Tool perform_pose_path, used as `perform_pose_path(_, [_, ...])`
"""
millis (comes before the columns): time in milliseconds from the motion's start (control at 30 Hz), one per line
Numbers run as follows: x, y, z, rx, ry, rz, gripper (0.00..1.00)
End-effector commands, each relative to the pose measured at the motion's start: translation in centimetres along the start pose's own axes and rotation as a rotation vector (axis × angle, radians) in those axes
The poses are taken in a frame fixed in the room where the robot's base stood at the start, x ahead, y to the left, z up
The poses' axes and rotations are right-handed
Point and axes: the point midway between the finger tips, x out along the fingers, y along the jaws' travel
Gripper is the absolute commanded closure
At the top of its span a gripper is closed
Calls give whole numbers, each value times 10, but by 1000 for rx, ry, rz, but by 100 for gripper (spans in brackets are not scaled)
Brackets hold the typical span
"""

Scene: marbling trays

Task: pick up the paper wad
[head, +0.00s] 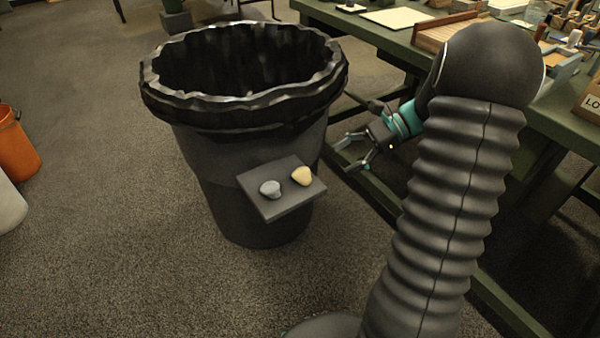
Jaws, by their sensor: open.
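Two small lumps lie on a dark square ledge (266,172) at the front of a large black bin. One is a pale yellow, rounded lump (302,176) on the right. The other is a grey-blue lump (270,189) on the left, with a flatter, lobed shape. Which of the two is the paper wad I cannot tell for certain. My gripper (346,156) is to the right of the ledge and apart from both lumps. Its two fingers are spread and point left, with nothing between them.
The bin's wavy liner rim (240,112) rises behind the ledge. A green workbench (420,62) with trays and tools stands at the right. An orange bucket (17,145) and a white container (8,205) are at the left edge. The carpet in front is clear.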

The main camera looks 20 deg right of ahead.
Motion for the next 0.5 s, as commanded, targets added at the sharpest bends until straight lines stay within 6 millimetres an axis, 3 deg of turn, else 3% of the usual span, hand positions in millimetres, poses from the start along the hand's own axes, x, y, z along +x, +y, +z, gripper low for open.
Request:
perform_pose_path(100, [-9,-8,-18,65,-68,-33,25])
perform_pose_path(267, [-10,-12,-26,99,-108,-50,25])
perform_pose_path(500, [27,-15,-22,101,-112,-49,25])
